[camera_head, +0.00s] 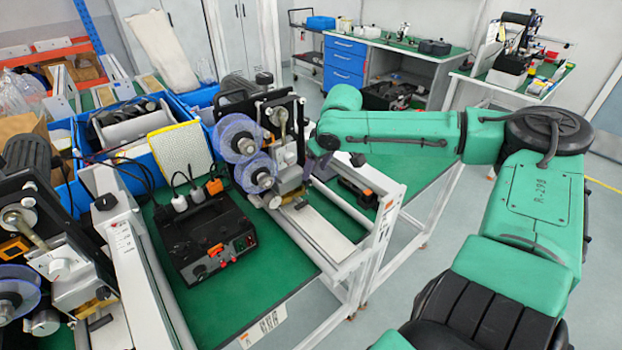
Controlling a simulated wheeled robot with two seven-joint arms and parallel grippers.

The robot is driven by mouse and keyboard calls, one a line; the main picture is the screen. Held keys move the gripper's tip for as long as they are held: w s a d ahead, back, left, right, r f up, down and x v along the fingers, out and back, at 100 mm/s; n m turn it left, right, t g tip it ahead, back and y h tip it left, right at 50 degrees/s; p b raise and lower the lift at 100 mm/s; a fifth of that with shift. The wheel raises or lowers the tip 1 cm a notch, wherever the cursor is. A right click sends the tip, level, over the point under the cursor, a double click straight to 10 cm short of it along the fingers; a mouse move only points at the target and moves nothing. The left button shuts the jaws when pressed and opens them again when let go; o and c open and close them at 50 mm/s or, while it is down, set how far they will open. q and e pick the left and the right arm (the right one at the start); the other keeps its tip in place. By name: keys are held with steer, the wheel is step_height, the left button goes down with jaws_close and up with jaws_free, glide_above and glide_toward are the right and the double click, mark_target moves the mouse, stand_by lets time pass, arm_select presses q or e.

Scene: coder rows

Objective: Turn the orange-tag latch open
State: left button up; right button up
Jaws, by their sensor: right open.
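A coder machine (262,150) with clear blue-rimmed reels (236,138) stands on the green-topped bench in the middle of the view. Small orange parts show on its front and near its base; I cannot tell which one is the orange-tag latch. My green right arm reaches in from the right. My right gripper (318,165) is at the right side of the coder, pointing down, open and small in the view. I cannot tell whether it touches the machine. My left gripper is not in view.
A black control box (205,240) with orange connectors and cables stands left of the coder. A second coder (50,255) is at the left edge. Blue bins (180,105) stand behind. The floor to the right is partly clear.

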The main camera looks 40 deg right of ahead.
mark_target(309, 183)
steer(key=x, duration=0.5)
steer(key=shift+d+f, duration=0.1)
steer(key=shift+f, duration=0.15)
steer(key=shift+w+f, duration=0.3)
steer(key=shift+f, duration=0.15)
jaws_close()
arm_select(q)
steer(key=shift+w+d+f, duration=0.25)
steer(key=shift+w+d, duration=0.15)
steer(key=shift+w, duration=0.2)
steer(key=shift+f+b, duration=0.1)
steer(key=shift+b, duration=0.25)
